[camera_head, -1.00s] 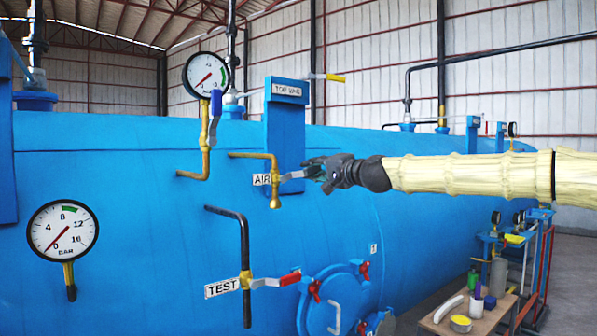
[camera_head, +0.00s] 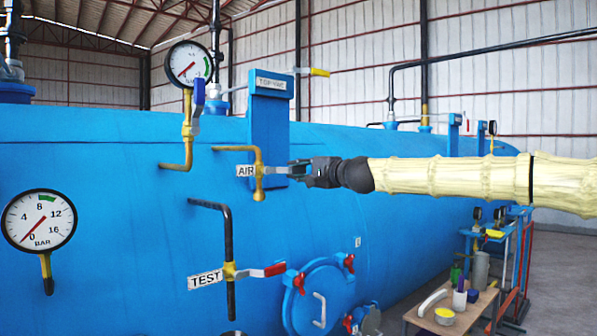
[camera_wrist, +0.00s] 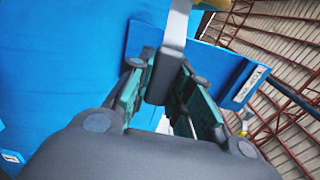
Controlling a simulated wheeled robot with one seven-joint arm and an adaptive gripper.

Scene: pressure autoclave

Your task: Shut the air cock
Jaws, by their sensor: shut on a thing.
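The air cock (camera_head: 259,170) is a small brass valve on a brass pipe, beside the white AIR label (camera_head: 245,171) on the blue vessel. Its lever runs to the right, close to level, into my gripper (camera_head: 299,172). In the wrist view the lever (camera_wrist: 176,30) is a grey metal strip with a dark grip (camera_wrist: 160,78) at its end. My gripper (camera_wrist: 163,92) is shut on that dark grip, with one finger on each side. In the head view the grip is mostly hidden by the fingers.
A TEST valve with a red-tipped lever (camera_head: 274,269) sits below. A blue-handled valve (camera_head: 198,95) and a dial gauge (camera_head: 188,64) stand up left. A blue upright plate (camera_head: 269,125) is behind the air cock. A small table (camera_head: 478,310) stands low at right.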

